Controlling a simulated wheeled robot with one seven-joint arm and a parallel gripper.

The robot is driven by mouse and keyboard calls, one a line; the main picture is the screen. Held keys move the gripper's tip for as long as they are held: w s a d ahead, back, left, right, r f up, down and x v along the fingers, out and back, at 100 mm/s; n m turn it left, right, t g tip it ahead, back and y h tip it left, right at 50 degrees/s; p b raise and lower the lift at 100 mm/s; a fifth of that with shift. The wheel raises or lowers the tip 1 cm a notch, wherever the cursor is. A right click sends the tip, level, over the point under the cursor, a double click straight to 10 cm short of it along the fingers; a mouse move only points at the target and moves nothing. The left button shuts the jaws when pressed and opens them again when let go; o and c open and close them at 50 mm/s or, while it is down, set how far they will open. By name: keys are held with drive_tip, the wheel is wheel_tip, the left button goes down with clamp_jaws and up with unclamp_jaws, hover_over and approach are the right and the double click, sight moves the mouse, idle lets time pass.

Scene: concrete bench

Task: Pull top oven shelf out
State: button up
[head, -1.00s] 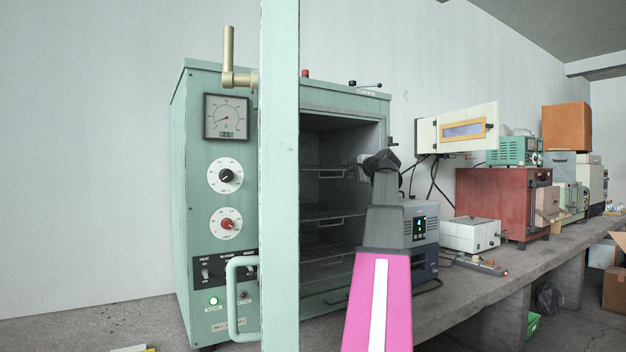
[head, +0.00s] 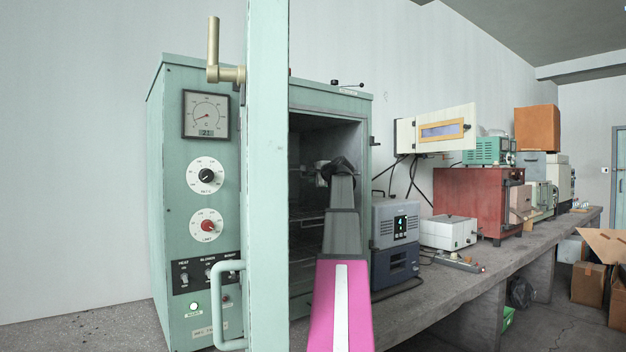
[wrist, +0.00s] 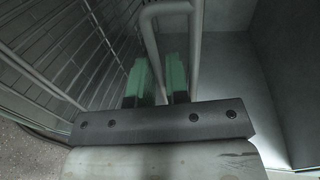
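The oven (head: 200,130) is a pale green cabinet with dials on its front, and its door (head: 266,200) stands open, seen nearly edge-on. The wire shelves are inside, mostly hidden in the head view by the door and my arm. In the wrist view, a grey looped handle (wrist: 168,8) is at the front of a wire shelf (wrist: 60,50). My gripper (wrist: 158,80) reaches into the oven's upper part, its green fingertips a little apart. One leg of the handle runs between them; a firm hold does not show. In the head view, my gripper (head: 322,172) is partly hidden.
The door and its lower handle (head: 230,305) stand just left of my arm. A grey-blue device (head: 396,245) sits close to the right of the oven. A white box (head: 448,232) and a red oven (head: 475,203) stand farther along the bench (head: 470,285).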

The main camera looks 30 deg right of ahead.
drive_tip(key=shift+w, duration=0.25)
clamp_jaws()
drive_tip(key=shift+s, duration=0.15)
drive_tip(key=f+v, duration=0.2)
drive_tip(key=v, duration=1)
drive_tip(key=s+f+v, duration=0.1)
drive_tip(key=f+v, duration=0.1)
drive_tip(key=v, duration=1)
drive_tip(key=shift+f, duration=0.3)
drive_tip(key=shift+s, duration=0.15)
